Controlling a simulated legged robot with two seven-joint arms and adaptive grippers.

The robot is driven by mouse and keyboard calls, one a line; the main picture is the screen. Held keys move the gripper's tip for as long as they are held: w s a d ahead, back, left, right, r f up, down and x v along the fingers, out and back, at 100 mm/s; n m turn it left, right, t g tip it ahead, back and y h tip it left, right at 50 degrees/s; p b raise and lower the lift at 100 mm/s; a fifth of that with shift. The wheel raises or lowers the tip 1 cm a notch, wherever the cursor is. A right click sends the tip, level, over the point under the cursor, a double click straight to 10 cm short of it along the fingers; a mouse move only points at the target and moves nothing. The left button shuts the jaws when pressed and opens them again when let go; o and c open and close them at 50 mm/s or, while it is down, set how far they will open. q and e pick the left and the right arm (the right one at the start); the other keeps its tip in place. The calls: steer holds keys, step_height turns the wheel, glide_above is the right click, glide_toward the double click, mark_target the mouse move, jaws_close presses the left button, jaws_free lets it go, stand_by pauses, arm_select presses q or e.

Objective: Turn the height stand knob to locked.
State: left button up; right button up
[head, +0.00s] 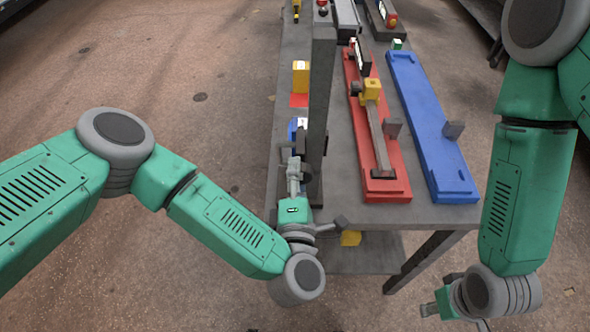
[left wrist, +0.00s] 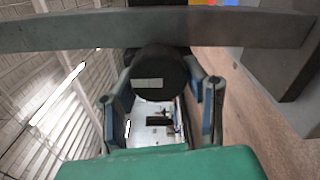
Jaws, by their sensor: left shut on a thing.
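The height stand is a dark grey upright post (head: 318,110) at the left edge of the bench. In the left wrist view the post (left wrist: 60,32) crosses the top of the picture. Its knob (left wrist: 158,72) is a dark round cylinder with a pale bar-shaped mark on its face, running roughly along the post. My left gripper (head: 293,170) is at the post, low down, with one finger on either side of the knob, shut on it. In the head view the gripper mostly hides the knob. My right gripper (head: 430,310) is off the bench at lower right, its jaws too small to judge.
A red tray (head: 390,186) with a yellow-and-grey clamp piece and a blue tray (head: 430,120) lie right of the post. A yellow block (head: 301,77) and a blue block (head: 292,130) stand at the left edge. Open floor lies left of the bench (head: 440,212).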

arm_select(q)
steer(key=shift+s+d+f, duration=0.2)
steer(key=shift+f, duration=0.1)
steer(key=o, duration=1.2)
steer(key=shift+c, duration=0.2)
steer(key=shift+w+d+r, duration=0.1)
steer(key=shift+d+r, duration=0.05)
steer(key=shift+d, duration=0.15)
steer(key=s, duration=1.2)
arm_select(e)
steer(key=shift+s+d, duration=0.1)
steer(key=shift+d, duration=0.1)
arm_select(q)
steer(key=shift+a, duration=0.1)
arm_select(e)
steer(key=shift+a, duration=0.1)
arm_select(q)
steer(key=shift+m, duration=0.3)
arm_select(e)
steer(key=shift+f, duration=0.1)
